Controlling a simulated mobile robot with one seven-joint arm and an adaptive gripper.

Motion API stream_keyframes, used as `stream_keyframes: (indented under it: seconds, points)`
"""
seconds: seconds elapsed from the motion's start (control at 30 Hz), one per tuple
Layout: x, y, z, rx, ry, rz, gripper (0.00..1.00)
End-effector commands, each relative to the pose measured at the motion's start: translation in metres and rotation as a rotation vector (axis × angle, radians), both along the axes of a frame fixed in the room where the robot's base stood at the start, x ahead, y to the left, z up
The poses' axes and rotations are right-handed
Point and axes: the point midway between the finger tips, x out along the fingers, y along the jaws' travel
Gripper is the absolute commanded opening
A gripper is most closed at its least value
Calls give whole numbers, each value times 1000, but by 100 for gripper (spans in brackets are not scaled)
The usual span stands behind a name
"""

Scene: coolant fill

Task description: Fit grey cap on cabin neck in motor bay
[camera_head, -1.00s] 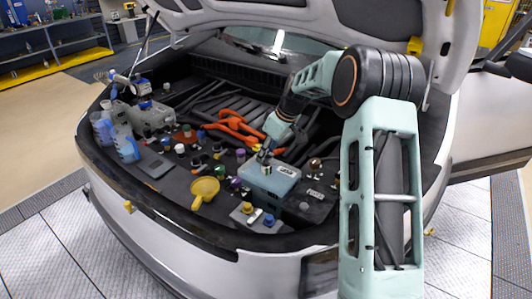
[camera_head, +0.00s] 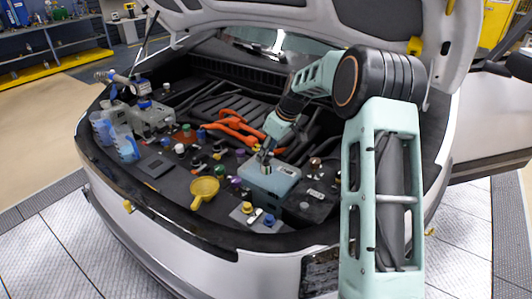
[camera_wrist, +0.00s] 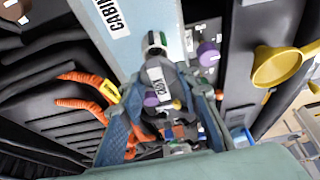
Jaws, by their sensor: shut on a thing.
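My gripper (camera_head: 265,158) points down over a pale blue box (camera_head: 270,178) at the front of the motor bay. In the wrist view the box top (camera_wrist: 168,18) carries a label reading CABIN. My gripper is shut on a small grey cylindrical cap (camera_head: 266,170), right at the box top. In the wrist view the cap (camera_wrist: 155,42) shows between the fingertips, partly covered by them.
A yellow funnel (camera_head: 204,189) lies left of the box. Several coloured caps stand around, including a yellow one (camera_head: 247,207) and a blue one (camera_head: 269,219) in front. Orange cables (camera_head: 235,128) run behind. Blue jugs (camera_head: 127,145) and a grey reservoir (camera_head: 152,118) stand at the left.

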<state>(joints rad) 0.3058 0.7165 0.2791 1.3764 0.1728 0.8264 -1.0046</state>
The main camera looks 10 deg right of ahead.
Motion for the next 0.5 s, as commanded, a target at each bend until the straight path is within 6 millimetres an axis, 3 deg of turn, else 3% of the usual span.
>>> stream_keyframes:
  seconds: [0.5]
  points:
    - [0,0,-7,0,0,0,12]
